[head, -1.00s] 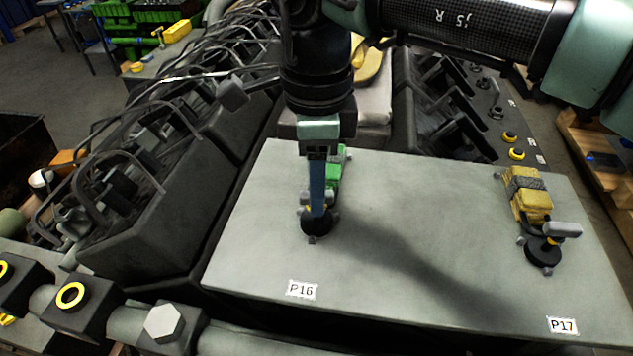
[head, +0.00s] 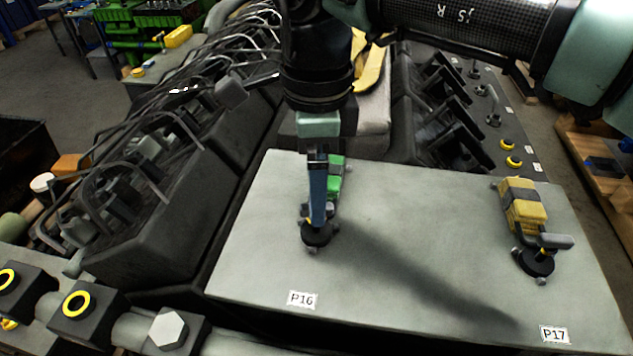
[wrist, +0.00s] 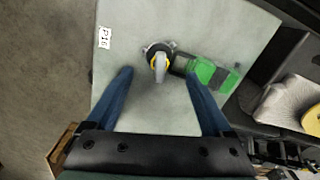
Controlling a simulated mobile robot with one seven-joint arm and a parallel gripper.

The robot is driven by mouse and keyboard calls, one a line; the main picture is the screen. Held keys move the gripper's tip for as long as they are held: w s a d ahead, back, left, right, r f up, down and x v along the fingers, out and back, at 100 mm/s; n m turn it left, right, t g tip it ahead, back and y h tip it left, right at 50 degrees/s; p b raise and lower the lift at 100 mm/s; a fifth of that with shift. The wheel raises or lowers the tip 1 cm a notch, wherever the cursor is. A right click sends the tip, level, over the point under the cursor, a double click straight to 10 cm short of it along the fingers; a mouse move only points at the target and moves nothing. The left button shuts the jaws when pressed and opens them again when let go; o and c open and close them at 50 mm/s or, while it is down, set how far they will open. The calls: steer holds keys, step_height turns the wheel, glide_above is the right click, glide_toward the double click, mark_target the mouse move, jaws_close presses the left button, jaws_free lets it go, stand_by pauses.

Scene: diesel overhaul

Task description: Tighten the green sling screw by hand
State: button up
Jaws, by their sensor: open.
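The green sling screw (head: 335,178) sits on the grey plate near the label P16, partly hidden behind my gripper in the head view. In the wrist view its green body (wrist: 213,75) lies right of a round black base with a yellow ring and a grey grip piece (wrist: 160,66). My gripper (head: 317,220) points down over it from above. In the wrist view the two blue fingers of my gripper (wrist: 160,85) stand wide apart, one either side of the grey piece, with nothing held between them. Whether a finger touches the screw I cannot tell.
A yellow sling screw (head: 523,205) stands at the plate's right, near the label P17 (head: 554,335). The plate (head: 410,225) is bare between the two. Dark engine parts with bent pipes (head: 150,190) flank it on the left. A shaft with a hex head (head: 168,329) runs in front.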

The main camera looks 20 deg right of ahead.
step_height(320, 180, up, 3)
steer(key=shift+f+p, duration=0.2)
steer(key=shift+p, duration=0.4)
steer(key=shift+f, duration=0.1)
